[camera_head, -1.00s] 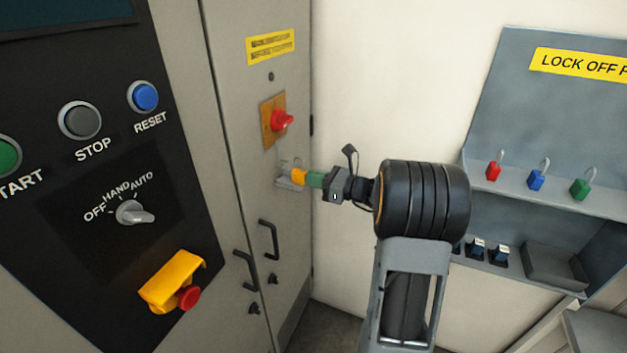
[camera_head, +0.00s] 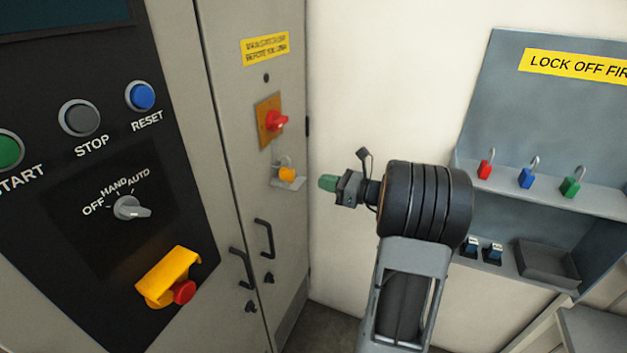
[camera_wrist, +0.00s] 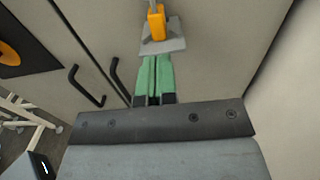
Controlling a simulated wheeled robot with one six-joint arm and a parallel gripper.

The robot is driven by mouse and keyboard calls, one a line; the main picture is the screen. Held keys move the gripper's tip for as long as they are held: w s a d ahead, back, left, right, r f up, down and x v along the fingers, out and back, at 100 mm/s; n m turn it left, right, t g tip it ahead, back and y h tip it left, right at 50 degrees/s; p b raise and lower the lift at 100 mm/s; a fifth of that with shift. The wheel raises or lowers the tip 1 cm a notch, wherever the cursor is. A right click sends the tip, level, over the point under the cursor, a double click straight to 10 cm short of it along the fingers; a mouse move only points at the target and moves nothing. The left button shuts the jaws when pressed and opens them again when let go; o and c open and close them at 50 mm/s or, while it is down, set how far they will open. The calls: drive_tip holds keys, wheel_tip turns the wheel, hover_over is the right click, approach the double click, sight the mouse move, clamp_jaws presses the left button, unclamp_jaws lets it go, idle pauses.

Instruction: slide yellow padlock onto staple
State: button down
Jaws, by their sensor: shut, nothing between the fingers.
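The yellow padlock (camera_head: 287,174) is at the small grey bracket (camera_head: 293,184) on the cabinet door, below the red switch handle (camera_head: 277,121) on its orange plate. Its shackle stands up above the body, and a thin staple shows behind it. I cannot tell whether the shackle passes through the staple. The wrist view also shows the padlock (camera_wrist: 156,24) over the bracket (camera_wrist: 163,46). My gripper (camera_head: 327,183) with green fingers is shut and empty, apart from the padlock and to its right. In the wrist view the closed fingertips (camera_wrist: 156,60) point toward the bracket.
Red (camera_head: 485,171), blue (camera_head: 527,178) and green (camera_head: 571,187) padlocks stand on the lock-off shelf at right. Two black door handles (camera_head: 264,238) sit below the bracket. The control panel (camera_head: 110,180) is at left. Bare wall lies behind my gripper.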

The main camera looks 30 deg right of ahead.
sight(287, 175)
drive_tip(key=v, duration=0.7)
wheel_tip(287, 175, up, 4)
drive_tip(key=a+n+p, duration=0.2)
drive_tip(key=n+p, duration=0.1)
drive_tip(key=n, duration=0.1)
drive_tip(key=w+a+n+p, duration=0.1)
drive_tip(key=w+a+n, duration=0.1)
drive_tip(key=w+n, duration=0.1)
drive_tip(key=w+a+n+t+h+p, duration=0.1)
drive_tip(key=w+a+n+p, duration=0.1)
drive_tip(key=w+a+n, duration=0.1)
drive_tip(key=w+a+n+h+p, duration=0.1)
drive_tip(key=w+a+n+p, duration=0.1)
drive_tip(key=w+n, duration=0.3)
drive_tip(key=shift+a+f+n+t, duration=0.3)
drive_tip(key=shift+a+f+n, duration=0.1)
drive_tip(key=shift+a+n, duration=0.15)
drive_tip(key=shift+f, duration=0.1)
